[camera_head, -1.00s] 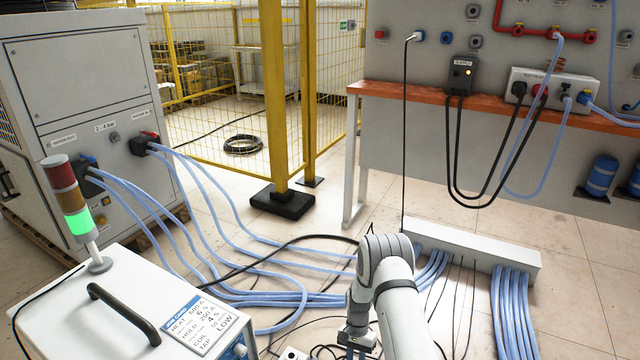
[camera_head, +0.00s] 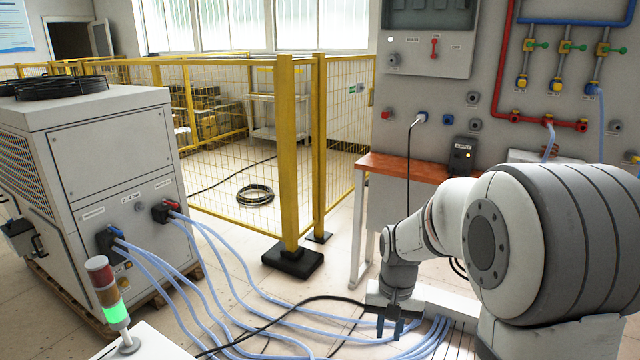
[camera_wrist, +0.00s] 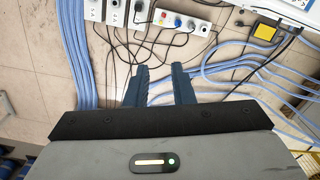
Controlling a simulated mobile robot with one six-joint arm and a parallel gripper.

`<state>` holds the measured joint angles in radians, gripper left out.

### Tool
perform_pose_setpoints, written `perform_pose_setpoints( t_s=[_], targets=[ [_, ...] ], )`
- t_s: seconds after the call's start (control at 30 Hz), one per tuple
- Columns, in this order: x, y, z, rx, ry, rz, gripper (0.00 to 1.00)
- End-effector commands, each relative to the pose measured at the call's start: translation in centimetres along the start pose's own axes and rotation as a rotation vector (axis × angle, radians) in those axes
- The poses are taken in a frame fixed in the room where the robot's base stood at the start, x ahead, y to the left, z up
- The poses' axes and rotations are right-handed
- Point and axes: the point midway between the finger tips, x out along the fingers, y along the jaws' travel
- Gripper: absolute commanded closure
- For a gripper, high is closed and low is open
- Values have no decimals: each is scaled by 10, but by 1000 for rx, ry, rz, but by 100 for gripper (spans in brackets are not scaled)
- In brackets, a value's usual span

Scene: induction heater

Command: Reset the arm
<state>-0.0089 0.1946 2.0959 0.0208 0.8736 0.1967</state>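My arm reaches in from the lower right of the head view, its large grey-and-white joints filling that corner. My gripper (camera_head: 391,327) points downward near the bottom middle of the head view, above the hoses on the floor. In the wrist view the two blue-grey fingers of my gripper (camera_wrist: 160,88) stand apart, with only floor and cables seen beyond the gap. Nothing shows held between them.
A grey chiller cabinet (camera_head: 115,165) stands at left, with blue hoses (camera_head: 215,295) running across the floor. A signal tower (camera_head: 108,290) glows green. A yellow fence post (camera_head: 288,150) and an orange-topped bench (camera_head: 405,168) stand behind. Sockets (camera_wrist: 178,20) lie ahead in the wrist view.

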Motion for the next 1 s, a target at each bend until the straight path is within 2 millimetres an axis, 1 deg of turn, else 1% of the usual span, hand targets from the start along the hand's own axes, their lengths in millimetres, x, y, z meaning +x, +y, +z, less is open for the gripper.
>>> perform_pose_setpoints(
  t_s=[0.03,0.1,0.17,0.2,0.27,0.3,0.4,0.5,0.63,0.77,1.0],
  targets=[
    [-39,3,14,-15,26,-4,78],
    [-71,8,34,-39,54,-7,78],
    [-96,12,51,-61,79,-9,78],
    [-112,14,62,-74,95,-10,78],
    [-134,18,80,-96,120,-11,78],
    [-148,21,92,-109,137,-11,78],
    [-178,28,120,-142,175,-11,78],
    [-198,33,142,-170,207,-9,78],
    [-211,37,162,-194,233,-7,78],
    [-214,39,170,-205,244,-6,78],
    [-214,39,170,-206,245,-6,78]
  ],
)
